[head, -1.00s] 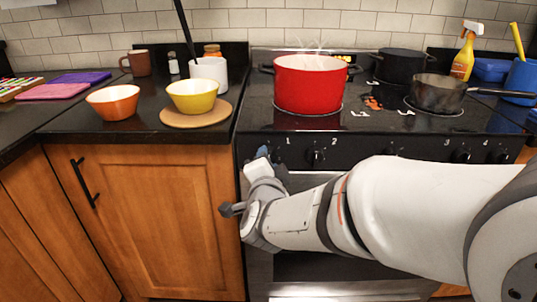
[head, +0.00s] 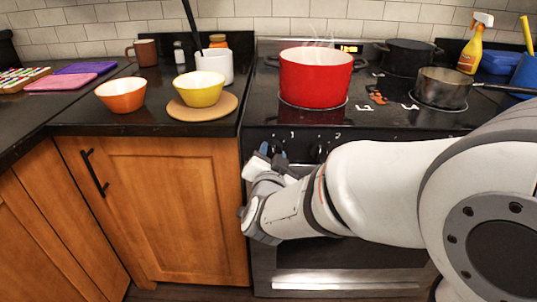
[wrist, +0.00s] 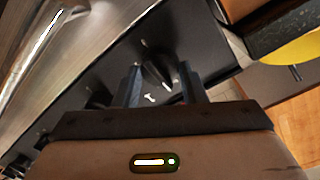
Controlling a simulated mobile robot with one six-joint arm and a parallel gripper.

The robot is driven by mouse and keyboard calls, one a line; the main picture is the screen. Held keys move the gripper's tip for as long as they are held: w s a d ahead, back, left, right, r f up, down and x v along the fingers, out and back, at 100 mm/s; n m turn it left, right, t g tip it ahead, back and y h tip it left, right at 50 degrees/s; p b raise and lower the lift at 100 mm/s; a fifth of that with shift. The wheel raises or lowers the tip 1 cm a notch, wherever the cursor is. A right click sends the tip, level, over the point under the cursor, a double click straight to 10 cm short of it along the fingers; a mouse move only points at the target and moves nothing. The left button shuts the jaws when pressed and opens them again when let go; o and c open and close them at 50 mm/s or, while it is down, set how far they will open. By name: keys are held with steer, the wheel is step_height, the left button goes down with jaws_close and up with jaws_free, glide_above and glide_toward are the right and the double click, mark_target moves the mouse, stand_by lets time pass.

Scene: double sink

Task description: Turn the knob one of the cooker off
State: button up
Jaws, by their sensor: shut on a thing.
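The cooker (head: 385,115) has a black front panel with dark knobs and white numbers. Knob one is at the panel's left end, mostly covered by my gripper (head: 268,152) in the head view. In the wrist view knob one (wrist: 157,76) sits between the two fingers of my gripper (wrist: 160,68), with a white number beside it. The fingers are shut on the knob from both sides. Its exact turn angle is hard to read.
Knob two (head: 319,151) is just to the right, close to my arm. A steaming red pot (head: 316,80) stands on the hob, with a dark pot (head: 408,58) and a saucepan (head: 443,88) farther right. Bowls stand on the left counter.

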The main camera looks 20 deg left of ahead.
steer(key=o, duration=1)
steer(key=p+v, duration=0.1)
steer(key=v, duration=0.6)
steer(key=shift+s, duration=0.35)
steer(key=shift+d, duration=0.15)
